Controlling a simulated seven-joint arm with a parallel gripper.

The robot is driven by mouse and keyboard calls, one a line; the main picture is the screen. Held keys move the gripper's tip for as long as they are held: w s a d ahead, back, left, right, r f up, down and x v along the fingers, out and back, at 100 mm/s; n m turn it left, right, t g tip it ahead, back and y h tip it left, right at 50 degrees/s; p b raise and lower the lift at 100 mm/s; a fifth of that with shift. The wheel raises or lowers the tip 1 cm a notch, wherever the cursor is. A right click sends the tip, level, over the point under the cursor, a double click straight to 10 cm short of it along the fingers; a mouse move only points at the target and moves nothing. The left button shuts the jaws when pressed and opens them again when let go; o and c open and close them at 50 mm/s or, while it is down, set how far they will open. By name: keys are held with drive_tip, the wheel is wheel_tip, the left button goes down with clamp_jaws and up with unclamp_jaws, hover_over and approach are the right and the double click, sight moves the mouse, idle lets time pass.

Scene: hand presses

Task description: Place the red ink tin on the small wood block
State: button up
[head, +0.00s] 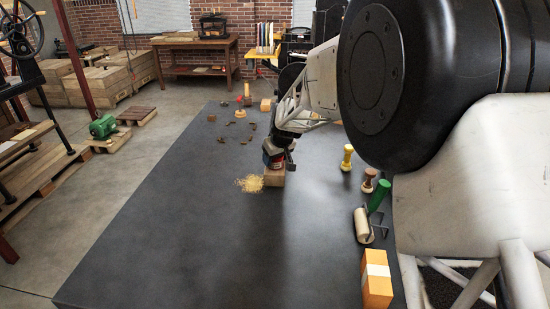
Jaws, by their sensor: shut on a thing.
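My gripper (276,158) points down over the dark table and is shut on the red ink tin (267,159). Only a small red part of the tin shows at the left of the fingers; the rest is hidden by the gripper. The small wood block (274,179), a brown block, lies on the table directly under the gripper and tin. The tin appears at the block's top, but I cannot tell whether it touches the block or is slightly above it.
Yellow-handled (347,157) and brown (369,181) stamps, a green-handled roller (362,226) and an orange box (377,284) line the right side. Several small dark pieces and stamps stand farther back. The table's (190,240) near left is clear.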

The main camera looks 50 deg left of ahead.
drive_tip(key=shift+f, duration=0.1)
idle(0.3)
drive_tip(key=o, duration=1.1)
drive_tip(key=v, duration=1.2)
drive_tip(key=shift+s, duration=0.1)
drive_tip(key=shift+a, duration=0.1)
